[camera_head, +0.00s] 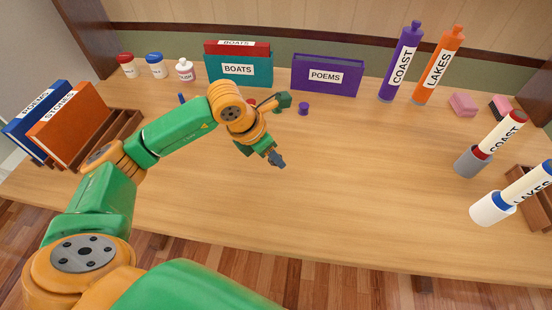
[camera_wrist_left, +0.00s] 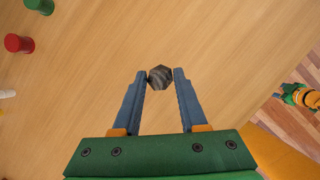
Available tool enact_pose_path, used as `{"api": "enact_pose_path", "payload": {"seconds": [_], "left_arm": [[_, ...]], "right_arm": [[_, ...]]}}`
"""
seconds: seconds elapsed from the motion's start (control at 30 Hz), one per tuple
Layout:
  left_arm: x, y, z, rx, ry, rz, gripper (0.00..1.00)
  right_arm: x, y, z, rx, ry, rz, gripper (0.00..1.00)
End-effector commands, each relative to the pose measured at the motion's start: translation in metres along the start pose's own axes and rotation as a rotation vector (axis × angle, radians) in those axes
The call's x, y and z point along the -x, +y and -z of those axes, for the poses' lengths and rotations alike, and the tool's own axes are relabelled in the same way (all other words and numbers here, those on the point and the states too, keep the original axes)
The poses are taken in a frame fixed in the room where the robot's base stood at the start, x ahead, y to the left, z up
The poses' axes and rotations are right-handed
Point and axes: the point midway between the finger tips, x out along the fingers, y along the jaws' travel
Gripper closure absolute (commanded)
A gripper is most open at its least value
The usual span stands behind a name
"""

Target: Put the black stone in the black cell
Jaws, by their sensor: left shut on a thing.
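My left gripper (camera_head: 275,158) is above the middle of the table in the head view, pointing down and to the right. In the left wrist view, its blue fingers are shut on a dark grey-brown, faceted stone (camera_wrist_left: 160,77) held at the fingertips. This looks like the black stone. In the head view the stone is too small to tell from the dark fingertips. I cannot make out a black cell in either view.
A wooden tray (camera_head: 540,212) is cut off at the right edge, behind white and grey cups with scroll tubes. The table's front middle is clear.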

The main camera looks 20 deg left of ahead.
Motion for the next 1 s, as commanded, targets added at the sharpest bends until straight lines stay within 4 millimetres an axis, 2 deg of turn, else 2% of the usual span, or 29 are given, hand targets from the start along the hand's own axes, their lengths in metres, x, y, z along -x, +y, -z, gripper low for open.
{"api": "enact_pose_path", "payload": {"seconds": [0.17, 0.33, 0.7, 0.73, 0.8, 0.83, 1.0], "left_arm": [[-0.025, 0.014, -0.001, 0.002, 0.002, 0.002, 1.0], [-0.051, 0.015, 0.009, 0.0, 0.002, 0.003, 1.0], [-0.059, 0.015, 0.013, -0.001, -0.001, 0.001, 1.0], [-0.058, 0.015, 0.012, -0.001, 0.0, 0.001, 0.5], [-0.057, 0.015, 0.012, -0.001, 0.0, 0.001, 0.31], [-0.057, 0.015, 0.012, -0.001, 0.0, 0.001, 0.28], [-0.057, 0.015, 0.012, -0.001, 0.0, 0.001, 0.28]], "right_arm": [[0.002, 0.0, 0.0, 0.0, 0.001, 0.0, 0.5], [0.01, 0.001, 0.001, 0.0, 0.001, 0.0, 0.5], [0.004, 0.0, 0.001, 0.0, 0.001, 0.0, 0.5], [0.006, 0.0, 0.001, 0.0, 0.001, 0.0, 0.5], [0.006, 0.0, 0.001, 0.0, 0.001, 0.0, 0.5], [0.006, 0.0, 0.001, 0.001, 0.001, 0.0, 0.5], [0.006, 0.0, 0.001, 0.001, 0.001, 0.0, 0.5]]}}
